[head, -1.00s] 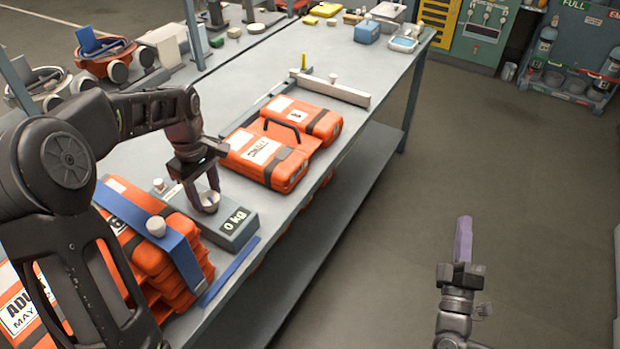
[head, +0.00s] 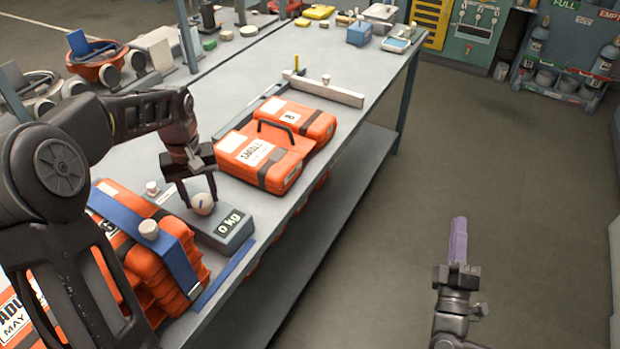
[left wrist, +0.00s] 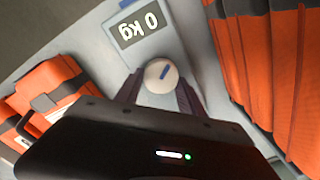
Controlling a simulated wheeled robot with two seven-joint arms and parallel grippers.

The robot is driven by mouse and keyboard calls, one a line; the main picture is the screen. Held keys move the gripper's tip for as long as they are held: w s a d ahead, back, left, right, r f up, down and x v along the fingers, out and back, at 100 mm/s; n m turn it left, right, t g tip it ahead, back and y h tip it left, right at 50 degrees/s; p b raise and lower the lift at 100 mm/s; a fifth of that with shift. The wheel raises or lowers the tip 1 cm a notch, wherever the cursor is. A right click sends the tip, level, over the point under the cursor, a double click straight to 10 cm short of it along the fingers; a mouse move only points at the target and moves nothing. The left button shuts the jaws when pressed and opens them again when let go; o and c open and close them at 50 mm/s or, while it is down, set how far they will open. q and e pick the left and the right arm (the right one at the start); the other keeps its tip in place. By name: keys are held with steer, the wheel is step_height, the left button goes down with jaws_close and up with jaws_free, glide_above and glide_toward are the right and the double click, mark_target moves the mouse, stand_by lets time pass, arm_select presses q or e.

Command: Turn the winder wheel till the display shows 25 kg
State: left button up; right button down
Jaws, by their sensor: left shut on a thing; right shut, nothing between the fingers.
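The winder wheel (head: 203,203) is a round cream knob with a blue mark on its top, set on a grey box. It also shows in the left wrist view (left wrist: 161,76). The display (head: 229,219) on that box reads 0 kg; it appears upside down in the left wrist view (left wrist: 138,24). My left gripper (head: 200,199) points down from above, shut on the wheel with a finger on either side. My right gripper (head: 458,240) is shut and empty, out over the floor to the right of the bench.
An orange strapped stack (head: 130,250) with a blue band stands left of the box. Orange cases (head: 262,155) marked SMALL lie behind it. A blue strip (head: 222,278) lies by the bench's front edge. The floor (head: 400,220) right of the bench is clear.

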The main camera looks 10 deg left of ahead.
mark_target(202, 198)
stand_by(0.3)
arm_select(q)
steer(key=o, duration=1.4)
steer(key=shift+c, duration=0.2)
step_height(202, 198, up, 12)
